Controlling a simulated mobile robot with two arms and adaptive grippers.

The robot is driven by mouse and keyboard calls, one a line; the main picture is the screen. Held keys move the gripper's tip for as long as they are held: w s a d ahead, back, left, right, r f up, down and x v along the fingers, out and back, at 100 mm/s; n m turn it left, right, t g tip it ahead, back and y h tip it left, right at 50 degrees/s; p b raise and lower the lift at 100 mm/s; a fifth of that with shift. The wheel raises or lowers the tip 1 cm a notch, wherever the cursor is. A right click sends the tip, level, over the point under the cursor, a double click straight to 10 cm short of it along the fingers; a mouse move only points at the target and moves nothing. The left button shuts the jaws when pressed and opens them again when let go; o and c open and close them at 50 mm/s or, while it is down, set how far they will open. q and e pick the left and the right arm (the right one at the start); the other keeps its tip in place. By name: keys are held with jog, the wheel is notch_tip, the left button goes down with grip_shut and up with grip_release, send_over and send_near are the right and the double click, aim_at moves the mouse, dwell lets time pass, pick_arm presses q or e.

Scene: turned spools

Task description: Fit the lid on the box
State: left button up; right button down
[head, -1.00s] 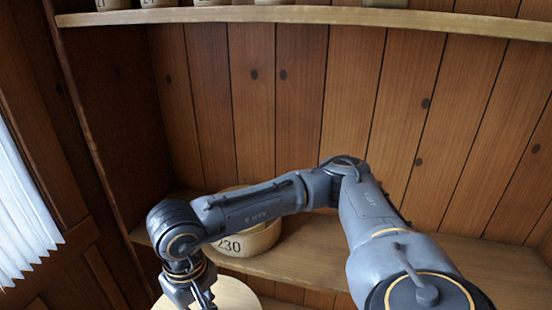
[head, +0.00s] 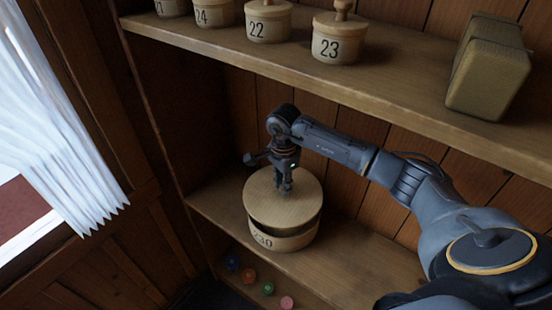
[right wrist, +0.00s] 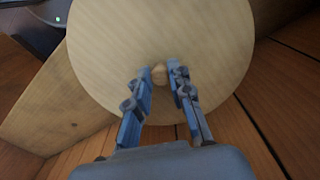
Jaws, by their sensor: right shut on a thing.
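The round wooden box (head: 294,241), marked 230, stands on the lower shelf. The round pale wooden lid (head: 262,197) is over the box's top, with a dark gap showing between them at the front, so it is not seated flush there. My right gripper (head: 284,187) points down at the lid's middle, shut on its small knob. In the right wrist view the lid (right wrist: 115,40) fills the upper middle and hides the box; the knob is between the fingertips (right wrist: 159,73). My left gripper is not in view.
An upper shelf (head: 400,82) above holds several numbered lidded boxes, one marked 23 (head: 338,48), and a greenish block (head: 487,75). The lower shelf (head: 365,270) is bare right of the box. Several small coloured spools, one green (head: 268,288), lie below. A white curtain (head: 75,130) hangs left.

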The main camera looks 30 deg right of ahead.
jog(key=shift+d, duration=0.4)
jog(key=shift+s+f+m, duration=0.25)
jog(key=shift+f+m, duration=0.05)
jog(key=shift+f+b, duration=0.25)
jog(key=shift+b, duration=0.1)
jog(key=shift+f, duration=0.4)
jog(key=shift+w+f+b, duration=0.1)
jog(key=shift+f+b, duration=0.5)
jog(key=shift+f, duration=0.7)
jog(key=shift+f+b, duration=0.15)
jog(key=shift+b, duration=0.2)
jog(key=shift+f, duration=0.1)
pick_arm(q)
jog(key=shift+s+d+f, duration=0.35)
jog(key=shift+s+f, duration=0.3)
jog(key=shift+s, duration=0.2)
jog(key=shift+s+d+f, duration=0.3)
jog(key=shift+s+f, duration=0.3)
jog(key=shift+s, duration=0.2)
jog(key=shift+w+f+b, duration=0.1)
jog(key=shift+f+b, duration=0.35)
jog(key=shift+b, duration=0.1)
pick_arm(e)
jog(key=shift+a+f, duration=0.1)
